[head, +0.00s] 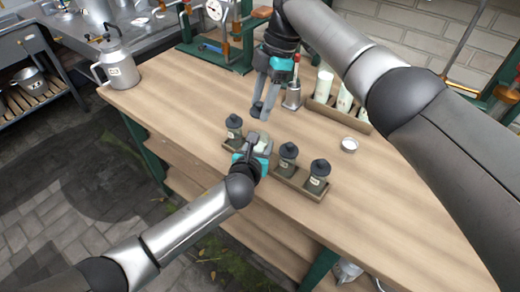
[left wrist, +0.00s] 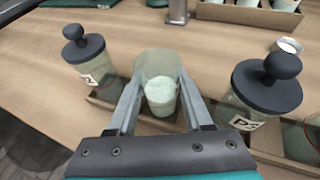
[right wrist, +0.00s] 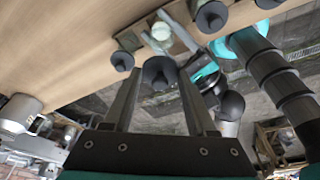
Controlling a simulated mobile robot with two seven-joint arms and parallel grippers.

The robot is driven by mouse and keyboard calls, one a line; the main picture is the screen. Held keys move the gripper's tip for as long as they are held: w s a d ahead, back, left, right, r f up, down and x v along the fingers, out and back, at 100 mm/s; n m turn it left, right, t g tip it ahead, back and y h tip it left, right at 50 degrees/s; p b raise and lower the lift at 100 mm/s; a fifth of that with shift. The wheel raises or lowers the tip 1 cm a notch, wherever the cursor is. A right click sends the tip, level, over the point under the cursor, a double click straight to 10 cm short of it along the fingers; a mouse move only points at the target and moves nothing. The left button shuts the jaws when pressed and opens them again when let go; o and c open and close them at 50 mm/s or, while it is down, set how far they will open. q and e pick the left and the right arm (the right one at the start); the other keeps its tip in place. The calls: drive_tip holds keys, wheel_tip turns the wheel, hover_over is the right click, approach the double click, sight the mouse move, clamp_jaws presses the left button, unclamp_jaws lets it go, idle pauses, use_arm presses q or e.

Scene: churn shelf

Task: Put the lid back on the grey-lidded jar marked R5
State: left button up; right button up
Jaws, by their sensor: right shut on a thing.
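An open jar (head: 264,138) with pale contents stands in a wooden tray (head: 290,184). It also shows in the left wrist view (left wrist: 160,92), its marking out of sight. My left gripper (head: 258,147) has its fingers parted on either side of this jar; I cannot tell how firmly they touch it. My right gripper (head: 262,108) is shut on a dark grey knobbed lid (right wrist: 160,72), held above the table, behind the open jar and apart from it. Grey-lidded jars (head: 234,127), (head: 288,155) and (head: 318,172) stand in the same tray, lids on.
A small round metal dish (head: 349,144) lies right of the tray. A box of pale green containers (head: 343,101) and a small metal dispenser (head: 291,96) stand behind. A metal can (head: 118,68) stands at the table's left end. The table's right part is bare.

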use_arm(q)
clamp_jaws()
idle(0.4)
use_arm(e)
drive_tip(key=shift+f, duration=2.5)
drive_tip(key=shift+f, duration=0.9)
drive_tip(key=shift+f, duration=0.6)
drive_tip(key=o, duration=1.4)
